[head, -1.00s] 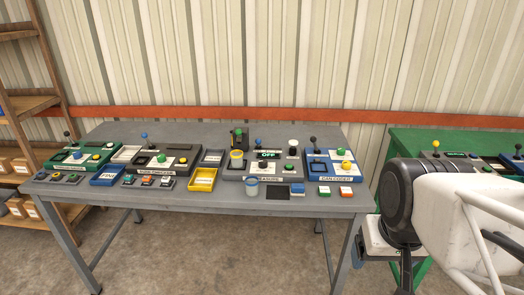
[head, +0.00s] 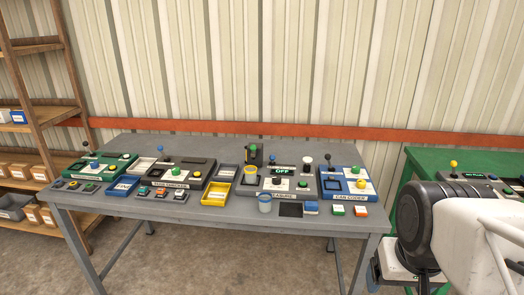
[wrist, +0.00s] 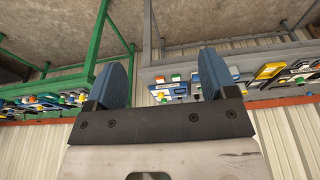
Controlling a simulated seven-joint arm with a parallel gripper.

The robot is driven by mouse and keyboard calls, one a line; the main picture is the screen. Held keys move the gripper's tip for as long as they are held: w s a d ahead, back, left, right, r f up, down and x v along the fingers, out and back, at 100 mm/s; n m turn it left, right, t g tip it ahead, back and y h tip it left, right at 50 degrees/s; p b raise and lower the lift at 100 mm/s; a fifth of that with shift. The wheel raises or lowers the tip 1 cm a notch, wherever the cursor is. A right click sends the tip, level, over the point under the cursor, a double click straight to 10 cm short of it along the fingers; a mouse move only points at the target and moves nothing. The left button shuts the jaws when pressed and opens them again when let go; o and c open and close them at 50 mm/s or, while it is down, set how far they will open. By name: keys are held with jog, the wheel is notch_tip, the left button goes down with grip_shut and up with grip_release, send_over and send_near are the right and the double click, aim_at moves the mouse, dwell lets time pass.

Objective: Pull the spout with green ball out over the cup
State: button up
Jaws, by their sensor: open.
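The spout with the green ball (head: 253,148) stands at the back of the grey machine on the grey table, with a dark body below the ball. In the head view my arm is at the right and the fingers are not visible.
A blue can coder panel (head: 346,197) is right of the grey machine. A yellow tray (head: 216,193) and a tape checker panel (head: 173,187) are to its left. A green table (head: 425,157) stands at right, shelves (head: 38,140) at left. Small colored button boxes line the front edge.

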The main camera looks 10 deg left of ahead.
jog(key=shift+c, duration=0.3)
jog(key=shift+c, duration=1.1)
jog(key=shift+w+r, duration=0.25)
jog(key=shift+w, duration=0.15)
jog(key=shift+c, duration=0.4)
jog(key=w+a+r+n, duration=0.3)
jog(key=w+a, duration=0.1)
jog(key=w, duration=0.8)
jog(key=w+a+r+n, duration=0.3)
jog(key=w+a+n, duration=0.1)
jog(key=w, duration=0.8)
jog(key=w+a+r+n, duration=0.3)
jog(key=w, duration=1)
jog(key=w+a+f+n, duration=0.3)
jog(key=w+a+f, duration=0.1)
jog(key=w+a, duration=0.4)
jog(key=w+a+f+n, duration=0.4)
jog(key=w+a, duration=0.4)
jog(key=w, duration=0.5)
jog(key=w+a+f+n, duration=0.3)
jog(key=w+a+f, duration=0.2)
jog(key=w, duration=0.5)
jog(key=a, duration=0.2)
jog(key=shift+w+a+f+y, duration=0.2)
jog(key=shift+w+a+y, duration=0.1)
jog(key=shift+a, duration=0.1)
